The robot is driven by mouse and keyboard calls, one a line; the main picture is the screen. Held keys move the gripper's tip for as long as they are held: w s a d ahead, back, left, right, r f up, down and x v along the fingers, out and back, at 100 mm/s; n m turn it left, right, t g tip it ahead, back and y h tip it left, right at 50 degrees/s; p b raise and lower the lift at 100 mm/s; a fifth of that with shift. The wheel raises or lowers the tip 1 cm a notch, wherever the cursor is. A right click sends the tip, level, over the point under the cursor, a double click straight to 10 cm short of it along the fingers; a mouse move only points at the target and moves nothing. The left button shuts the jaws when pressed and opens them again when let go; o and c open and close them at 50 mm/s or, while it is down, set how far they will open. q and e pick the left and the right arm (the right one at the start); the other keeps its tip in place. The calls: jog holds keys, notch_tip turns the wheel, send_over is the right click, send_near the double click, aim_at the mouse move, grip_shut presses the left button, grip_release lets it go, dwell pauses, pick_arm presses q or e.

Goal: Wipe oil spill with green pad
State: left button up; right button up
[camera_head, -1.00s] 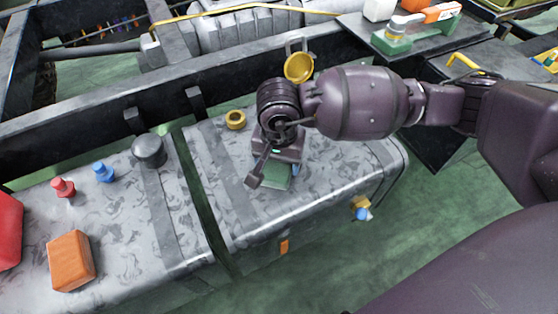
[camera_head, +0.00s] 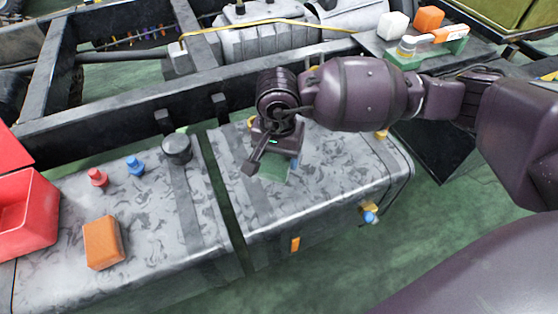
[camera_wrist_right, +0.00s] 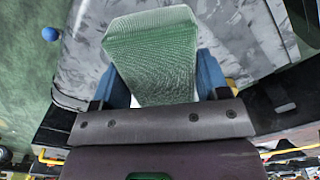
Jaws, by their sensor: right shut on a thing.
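My right gripper (camera_head: 272,163) is shut on the green pad (camera_head: 273,169) and holds it low over the right-hand grey tank (camera_head: 340,185). I cannot tell if the pad touches the tank. In the right wrist view the pad (camera_wrist_right: 153,50) sticks out between the blue fingers, with the mottled tank top (camera_wrist_right: 245,45) beyond it. Dark mottled patches cover the tank top, and I cannot tell which of them is the oil spill. The gripper hides part of the tank. My left gripper is out of view.
On the left tank stand an orange block (camera_head: 103,242), a red cap (camera_head: 97,177), a blue cap (camera_head: 135,165) and a dark cap (camera_head: 177,148). A red open box (camera_head: 40,225) is at far left. A black frame rail (camera_head: 110,125) runs behind.

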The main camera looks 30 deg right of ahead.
jog(key=shift+r+p, duration=0.45)
jog(key=shift+r, duration=1)
jog(key=shift+f, duration=0.1)
